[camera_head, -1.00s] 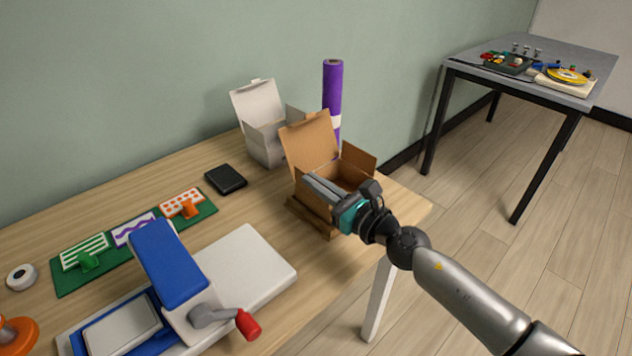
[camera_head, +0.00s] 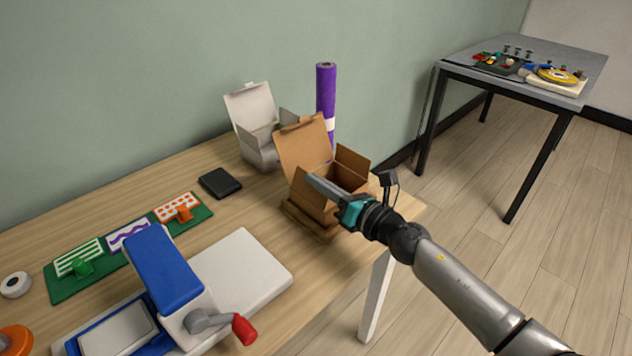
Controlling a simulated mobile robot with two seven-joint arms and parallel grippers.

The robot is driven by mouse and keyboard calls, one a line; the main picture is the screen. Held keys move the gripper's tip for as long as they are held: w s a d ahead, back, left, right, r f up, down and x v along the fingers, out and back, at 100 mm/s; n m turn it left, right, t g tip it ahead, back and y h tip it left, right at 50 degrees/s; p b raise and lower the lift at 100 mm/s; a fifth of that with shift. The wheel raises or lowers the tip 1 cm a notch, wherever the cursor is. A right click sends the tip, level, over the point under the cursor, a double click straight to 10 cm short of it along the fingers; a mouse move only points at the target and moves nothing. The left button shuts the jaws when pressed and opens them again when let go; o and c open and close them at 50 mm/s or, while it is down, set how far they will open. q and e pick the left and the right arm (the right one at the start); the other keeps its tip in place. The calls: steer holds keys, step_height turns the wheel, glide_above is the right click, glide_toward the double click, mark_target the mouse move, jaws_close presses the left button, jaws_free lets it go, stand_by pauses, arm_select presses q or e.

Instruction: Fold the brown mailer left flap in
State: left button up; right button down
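The brown mailer (camera_head: 313,206) stands open near the table's right end. Its lid (camera_head: 304,146) is raised at the back and its right flap (camera_head: 352,164) stands up. The left flap is hard to make out beside the fingers; I cannot tell how far it is folded. My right gripper (camera_head: 314,181) reaches in from the right, over the mailer's front. Its grey fingers lie close together with no visible gap, tips at the mailer's left side, and hold nothing that I can see. Whether they touch the cardboard is unclear. My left gripper is out of view.
A white open box (camera_head: 262,150) and a purple roll (camera_head: 326,90) stand behind the mailer. A black flat case (camera_head: 220,183) lies to its left. A blue and white press with a red handle (camera_head: 245,329) stands at front left. Table between is clear.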

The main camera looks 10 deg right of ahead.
steer(key=shift+w+d+m, duration=0.1)
steer(key=shift+d+m, duration=0.05)
steer(key=shift+m, duration=0.35)
steer(key=shift+f, duration=0.1)
steer(key=c, duration=1.5)
jaws_free()
steer(key=shift+c, duration=0.2)
steer(key=o, duration=0.5)
steer(key=shift+c, duration=0.2)
steer(key=v, duration=1.5)
steer(key=shift+d, duration=0.1)
